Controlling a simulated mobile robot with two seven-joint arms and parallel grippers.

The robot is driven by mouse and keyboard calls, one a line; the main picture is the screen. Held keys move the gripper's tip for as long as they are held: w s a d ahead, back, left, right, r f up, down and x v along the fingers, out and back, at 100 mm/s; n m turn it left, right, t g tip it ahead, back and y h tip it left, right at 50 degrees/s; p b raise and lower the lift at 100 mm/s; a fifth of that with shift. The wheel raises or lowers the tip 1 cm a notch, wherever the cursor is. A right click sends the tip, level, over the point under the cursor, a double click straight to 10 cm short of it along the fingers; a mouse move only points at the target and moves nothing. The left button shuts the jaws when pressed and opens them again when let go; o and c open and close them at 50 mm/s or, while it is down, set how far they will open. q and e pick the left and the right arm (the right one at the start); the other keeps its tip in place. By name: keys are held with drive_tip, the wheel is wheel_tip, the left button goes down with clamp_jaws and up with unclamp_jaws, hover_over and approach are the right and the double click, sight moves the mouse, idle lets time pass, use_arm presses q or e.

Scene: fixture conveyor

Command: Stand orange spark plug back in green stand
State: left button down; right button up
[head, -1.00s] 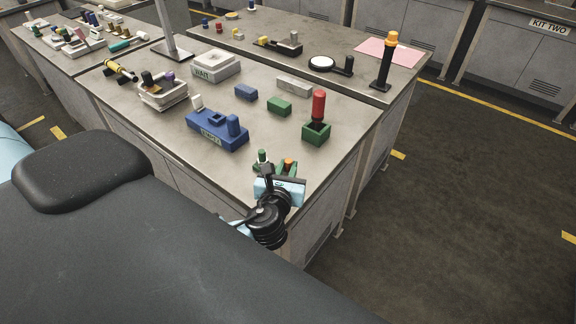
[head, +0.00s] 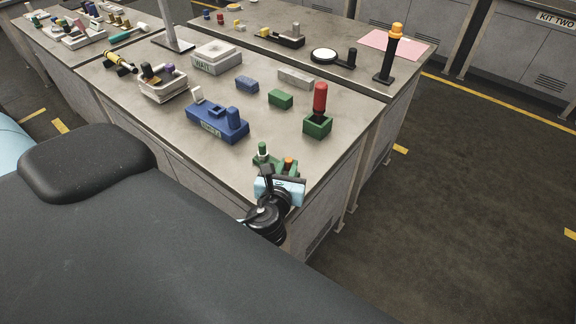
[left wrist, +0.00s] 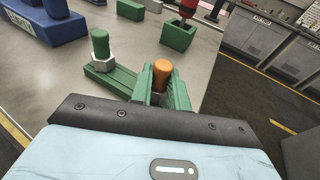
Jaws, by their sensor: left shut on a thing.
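The orange spark plug (left wrist: 162,72) stands roughly upright between the green fingers of my left gripper (left wrist: 163,92), which is shut on it. In the head view the plug's orange top (head: 289,161) shows just above my left gripper (head: 283,172). The green stand (left wrist: 103,76) lies on the table under and beside the gripper and holds a green-topped plug (left wrist: 100,45) with a pale hex collar. The orange plug is over the stand's right end in the left wrist view. Its lower end is hidden, so I cannot tell whether it is seated. My right gripper is not in view.
A green block holding a red-topped piece (head: 320,98) stands behind the stand. A blue fixture (head: 216,123) is farther left, and small blue (head: 247,86) and green (head: 281,99) blocks lie beyond. The table's front edge is close to the gripper.

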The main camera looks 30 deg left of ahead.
use_arm(q)
drive_tip(key=shift+f, duration=0.1)
idle(0.6)
drive_tip(key=c, duration=1.7)
unclamp_jaws()
drive_tip(key=shift+f, duration=0.1)
drive_tip(key=shift+o, duration=0.5)
drive_tip(key=o, duration=0.5)
drive_tip(key=shift+s, duration=0.1)
drive_tip(key=shift+v, duration=3.9)
